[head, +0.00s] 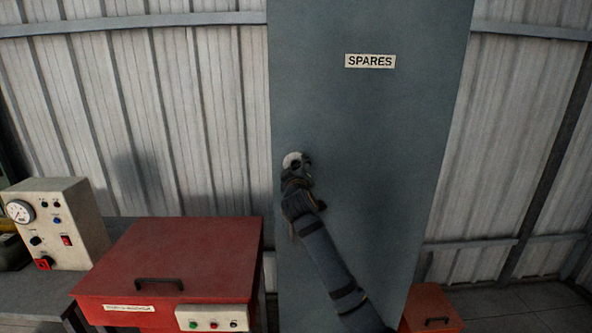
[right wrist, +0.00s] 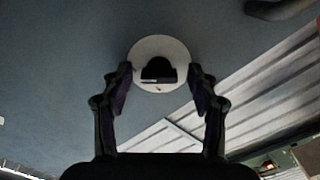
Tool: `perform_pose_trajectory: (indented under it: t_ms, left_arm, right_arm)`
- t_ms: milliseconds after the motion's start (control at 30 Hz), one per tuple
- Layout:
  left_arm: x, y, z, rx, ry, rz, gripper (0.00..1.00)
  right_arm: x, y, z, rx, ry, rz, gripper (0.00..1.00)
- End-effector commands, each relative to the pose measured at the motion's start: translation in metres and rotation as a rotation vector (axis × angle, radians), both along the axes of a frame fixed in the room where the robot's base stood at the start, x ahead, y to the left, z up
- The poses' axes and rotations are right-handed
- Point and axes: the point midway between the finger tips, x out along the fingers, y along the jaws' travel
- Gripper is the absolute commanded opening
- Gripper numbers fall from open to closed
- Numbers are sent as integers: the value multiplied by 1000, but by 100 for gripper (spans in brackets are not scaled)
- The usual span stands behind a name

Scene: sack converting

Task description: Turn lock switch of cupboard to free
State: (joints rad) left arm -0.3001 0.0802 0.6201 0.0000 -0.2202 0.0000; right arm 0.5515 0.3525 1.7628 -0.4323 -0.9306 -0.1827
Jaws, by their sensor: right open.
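The tall grey-blue cupboard (head: 400,150) bears a SPARES label (head: 370,61). Its lock switch (head: 291,159) is a white round plate near the left edge of the door, partly hidden by my right gripper (head: 300,170). In the right wrist view the lock switch (right wrist: 158,48) shows a dark knob (right wrist: 158,69) at its centre. My right gripper (right wrist: 160,85) is open, with one finger on each side of the knob. I cannot tell whether the fingers touch it. My left gripper is not in view.
A red lidded box (head: 180,255) with a black handle and buttons stands left of the cupboard. A gauge panel (head: 55,222) stands further left. A smaller orange-red box (head: 428,305) is at the lower right. A dark bar (right wrist: 278,8) shows near the switch.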

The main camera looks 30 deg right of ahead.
Motion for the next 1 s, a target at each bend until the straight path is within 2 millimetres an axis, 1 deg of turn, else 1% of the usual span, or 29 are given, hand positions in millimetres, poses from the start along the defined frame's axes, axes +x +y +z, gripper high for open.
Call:
perform_pose_trajectory:
  t_ms: [167,267,367,500,600,700,833,1000]
  left_arm:
    - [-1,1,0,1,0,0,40]
    - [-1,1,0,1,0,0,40]
    - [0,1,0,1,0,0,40]
    - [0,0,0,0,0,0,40]
    - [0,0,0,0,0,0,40]
    - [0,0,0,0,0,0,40]
    - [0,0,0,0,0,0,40]
    - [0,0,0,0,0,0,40]
  right_arm:
    - [-1,1,0,-1,-1,0,59]
    - [-8,5,0,-2,-1,0,59]
    - [-25,15,0,-2,-1,1,59]
    - [-55,34,0,2,-1,3,59]
    - [-74,47,-1,1,-1,3,59]
    - [-89,56,-1,2,0,2,59]
    - [-100,62,0,2,1,1,59]
    - [-103,63,0,0,0,0,59]
